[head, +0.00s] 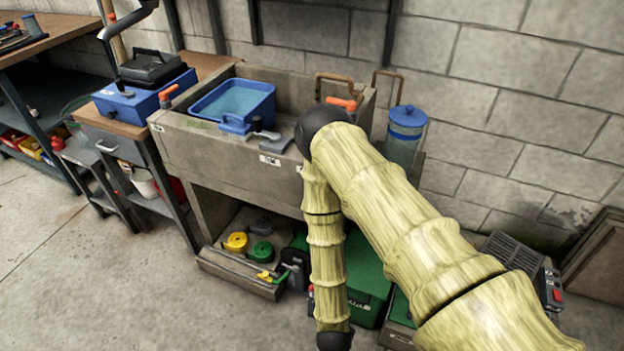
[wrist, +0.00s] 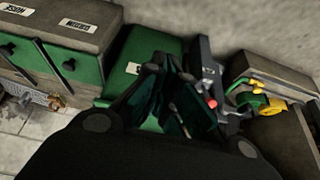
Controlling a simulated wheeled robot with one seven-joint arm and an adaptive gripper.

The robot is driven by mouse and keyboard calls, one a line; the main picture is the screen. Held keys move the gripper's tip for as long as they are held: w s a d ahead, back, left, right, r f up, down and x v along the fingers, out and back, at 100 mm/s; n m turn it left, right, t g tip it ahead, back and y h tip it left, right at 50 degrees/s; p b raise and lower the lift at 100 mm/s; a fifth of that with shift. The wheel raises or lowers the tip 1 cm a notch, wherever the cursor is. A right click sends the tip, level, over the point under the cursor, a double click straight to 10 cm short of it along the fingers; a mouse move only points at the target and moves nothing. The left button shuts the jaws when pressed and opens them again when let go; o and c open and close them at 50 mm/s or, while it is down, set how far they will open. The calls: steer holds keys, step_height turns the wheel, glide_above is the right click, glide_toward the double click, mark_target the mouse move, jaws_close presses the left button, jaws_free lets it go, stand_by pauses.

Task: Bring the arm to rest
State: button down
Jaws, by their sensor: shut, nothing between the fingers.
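My arm (head: 400,225) reaches in from the lower right of the head view, bends at a black joint in front of the concrete sink, and its forward section (head: 326,255) hangs down. The gripper itself does not show in the head view. In the wrist view my gripper (wrist: 172,78) is dark, shut and empty. Behind its fingers is a green box (wrist: 152,50), which also shows in the head view (head: 368,262) beneath the sink. I cannot tell whether the fingers touch anything.
The concrete sink (head: 190,147) holds a blue basin (head: 245,101). A blue-lidded container (head: 405,135) stands at the right. A grey box (head: 515,260) stands right of my arm. The floor at left is clear.

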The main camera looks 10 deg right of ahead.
steer(key=s+d+r+n+g+y+p, duration=0.1)
steer(key=s+r+n+p, duration=0.1)
steer(key=s+r+p, duration=0.2)
steer(key=s+d+r+n+g+y+p, duration=0.1)
steer(key=s+r+p, duration=0.3)
steer(key=r, duration=0.7)
steer(key=s+d+r+n+g+y+p, duration=0.1)
steer(key=s+d+r+n+g+p, duration=0.1)
steer(key=s+r+n+p, duration=0.2)
step_height(320, 180, up, 3)
steer(key=shift+s+r, duration=0.15)
steer(key=shift+s, duration=0.15)
